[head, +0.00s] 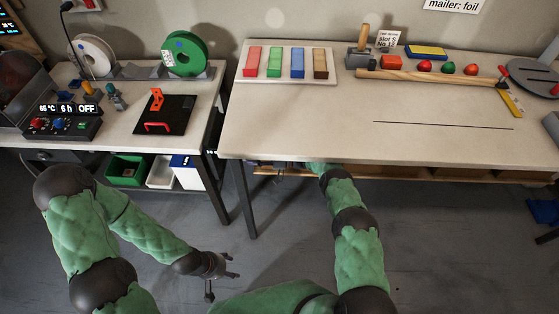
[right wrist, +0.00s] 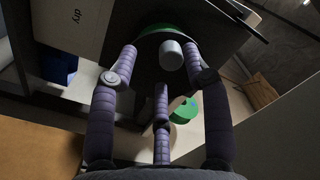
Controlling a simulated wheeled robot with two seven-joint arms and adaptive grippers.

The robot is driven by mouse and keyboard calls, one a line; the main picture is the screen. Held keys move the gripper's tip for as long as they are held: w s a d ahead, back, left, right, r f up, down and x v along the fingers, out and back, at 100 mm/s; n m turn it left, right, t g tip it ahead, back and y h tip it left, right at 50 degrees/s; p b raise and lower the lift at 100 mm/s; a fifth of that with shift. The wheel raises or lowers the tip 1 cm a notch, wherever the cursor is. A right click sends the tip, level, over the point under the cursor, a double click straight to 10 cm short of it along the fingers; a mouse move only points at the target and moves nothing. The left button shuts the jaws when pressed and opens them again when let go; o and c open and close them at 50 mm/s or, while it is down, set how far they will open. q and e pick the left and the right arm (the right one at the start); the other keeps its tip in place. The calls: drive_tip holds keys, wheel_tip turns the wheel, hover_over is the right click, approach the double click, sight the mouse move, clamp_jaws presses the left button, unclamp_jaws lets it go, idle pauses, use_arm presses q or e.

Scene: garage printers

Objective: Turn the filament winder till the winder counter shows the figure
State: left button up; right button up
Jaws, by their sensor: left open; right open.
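In the right wrist view, a pale grey round knob (right wrist: 171,53) stands in front of a dark panel, with a green curved part (right wrist: 152,32) behind it. It looks like the winder's handle, but I cannot be sure. My right gripper (right wrist: 168,75) is open, its fingers spread on either side of the knob and below it; I see no clear contact. In the head view my right arm reaches to the bench's front edge, and the bench hides the gripper. My left gripper (head: 228,270) is open and empty above the floor. I see no readable winder counter.
The right bench (head: 300,130) holds a tray (head: 332,76) of coloured blocks and several tools. The left bench (head: 120,145) holds a dryer panel (head: 60,125), a white spool (head: 95,55) and a green spool (head: 187,52). Bins (head: 160,172) sit beneath it. The floor between is clear.

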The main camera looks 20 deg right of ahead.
drive_tip(key=x, duration=0.3)
drive_tip(key=shift+a, duration=0.1)
drive_tip(key=shift+w+a+f+n, duration=0.1)
drive_tip(key=shift+w+a+n, duration=0.1)
drive_tip(key=shift+n, duration=0.1)
drive_tip(key=s+d+n+t, duration=0.1)
drive_tip(key=s+d, duration=0.3)
drive_tip(key=d, duration=0.9)
drive_tip(key=shift+d+h, duration=0.25)
drive_tip(key=shift+h, duration=0.05)
drive_tip(key=shift+s+f+n, duration=0.1)
drive_tip(key=shift+s+n, duration=0.05)
drive_tip(key=shift+n, duration=0.15)
